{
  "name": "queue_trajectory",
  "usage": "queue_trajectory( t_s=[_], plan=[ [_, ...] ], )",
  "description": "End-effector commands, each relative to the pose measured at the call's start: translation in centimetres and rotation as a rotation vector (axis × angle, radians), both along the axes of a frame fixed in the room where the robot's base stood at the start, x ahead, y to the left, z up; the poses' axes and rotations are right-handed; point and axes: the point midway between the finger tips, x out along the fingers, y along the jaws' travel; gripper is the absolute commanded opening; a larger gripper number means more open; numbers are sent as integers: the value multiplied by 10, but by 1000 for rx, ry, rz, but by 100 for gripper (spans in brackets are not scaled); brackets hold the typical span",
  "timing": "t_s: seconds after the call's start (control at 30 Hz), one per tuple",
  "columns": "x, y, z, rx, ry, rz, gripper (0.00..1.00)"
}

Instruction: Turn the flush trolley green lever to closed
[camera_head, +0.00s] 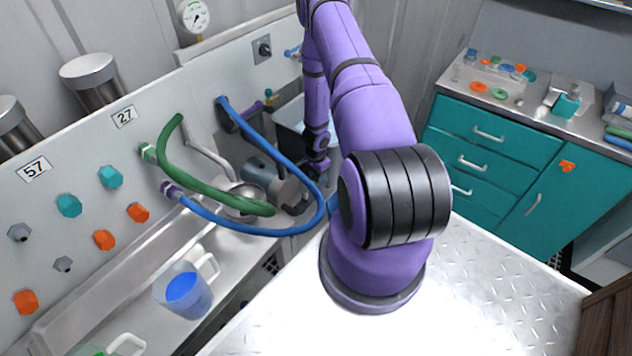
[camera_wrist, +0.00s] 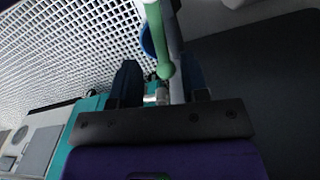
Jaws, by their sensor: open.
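The green lever (camera_wrist: 158,45) shows in the wrist view as a long bar with a rounded end, reaching down from the top edge. My gripper (camera_wrist: 160,78) is open, with one dark finger on each side of the lever's rounded end. The end lies in or in front of the gap; I cannot tell whether a finger touches it. A metal fitting shows just below the rounded end. In the head view my purple arm reaches to the back, and I cannot make out the lever or the fingertips there.
A panel with a green hose (camera_head: 190,182), a blue hose (camera_head: 262,140) and coloured knobs stands at left. A blue jug (camera_head: 187,293) stands on the ledge below. Teal cabinets (camera_head: 500,150) stand at right. The wrist view shows a white grating (camera_wrist: 70,50) and a dark surface (camera_wrist: 265,80).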

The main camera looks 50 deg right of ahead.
Motion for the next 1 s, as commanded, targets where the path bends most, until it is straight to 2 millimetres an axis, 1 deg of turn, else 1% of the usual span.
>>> queue_trajectory(
  t_s=[0.03,0.1,0.3,0.67,0.7,0.77,0.8,0.83,0.87,1.0],
  plan=[
    [0,1,-9,2,0,-2,42],
    [0,1,-18,2,1,-2,42],
    [0,1,-34,1,0,0,42],
    [0,0,-37,1,-1,1,42],
    [0,0,-37,1,-1,1,32],
    [0,0,-37,1,-1,1,18],
    [0,0,-37,1,-1,1,9],
    [0,0,-37,1,-1,1,2],
    [0,0,-37,1,-1,1,0],
    [0,0,-37,1,-1,1,0]
  ],
)
